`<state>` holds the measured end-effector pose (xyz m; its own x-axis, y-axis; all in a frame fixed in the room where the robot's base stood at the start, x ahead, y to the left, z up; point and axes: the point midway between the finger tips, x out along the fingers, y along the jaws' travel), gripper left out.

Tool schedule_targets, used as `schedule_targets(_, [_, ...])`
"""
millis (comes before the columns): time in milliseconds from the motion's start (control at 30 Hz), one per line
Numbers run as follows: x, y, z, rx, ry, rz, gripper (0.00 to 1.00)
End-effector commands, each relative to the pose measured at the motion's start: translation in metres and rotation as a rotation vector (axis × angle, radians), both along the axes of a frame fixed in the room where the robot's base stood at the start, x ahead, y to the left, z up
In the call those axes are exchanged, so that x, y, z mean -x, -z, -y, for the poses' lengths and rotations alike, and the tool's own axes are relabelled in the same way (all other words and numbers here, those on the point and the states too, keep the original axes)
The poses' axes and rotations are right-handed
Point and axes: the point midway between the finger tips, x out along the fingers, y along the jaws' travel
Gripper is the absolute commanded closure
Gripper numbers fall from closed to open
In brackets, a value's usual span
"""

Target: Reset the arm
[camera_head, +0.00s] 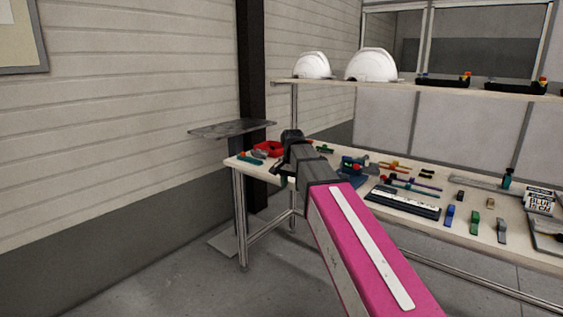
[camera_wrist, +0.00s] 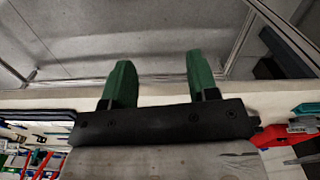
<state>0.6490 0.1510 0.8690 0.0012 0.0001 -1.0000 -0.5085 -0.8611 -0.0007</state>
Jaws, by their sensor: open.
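My arm, with a pink link, reaches forward in the head view toward the left end of the workbench (camera_head: 470,231). My gripper (camera_head: 290,138) is at its far end, dark and small there, over or in front of the bench's left part. In the wrist view, my gripper (camera_wrist: 158,80) shows two green fingers standing apart with nothing between them. Two white helmet shells, a left one (camera_head: 312,66) and a right one (camera_head: 371,65), sit on the raised shelf (camera_head: 430,89), apart from my gripper.
A red object (camera_head: 269,148) lies on the bench close to my gripper; red also shows at the right in the wrist view (camera_wrist: 270,136). Several tools cover the bench. Dark bins (camera_head: 443,82) stand on the shelf. A dark post (camera_head: 251,70) and a small grey stand (camera_head: 232,129) are at left.

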Motion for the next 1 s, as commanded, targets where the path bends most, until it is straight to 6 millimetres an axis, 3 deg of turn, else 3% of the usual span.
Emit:
schedule_targets(300, [0.038,0.108,0.053,0.0,-0.154,-0.004,0.46])
schedule_targets(600, [0.09,0.201,0.101,0.0,-0.316,-0.002,0.46])
schedule_targets(800, [0.131,0.252,0.128,0.0,-0.422,-0.001,0.46])
schedule_targets(1000, [0.162,0.284,0.146,0.001,-0.503,0.003,0.46])
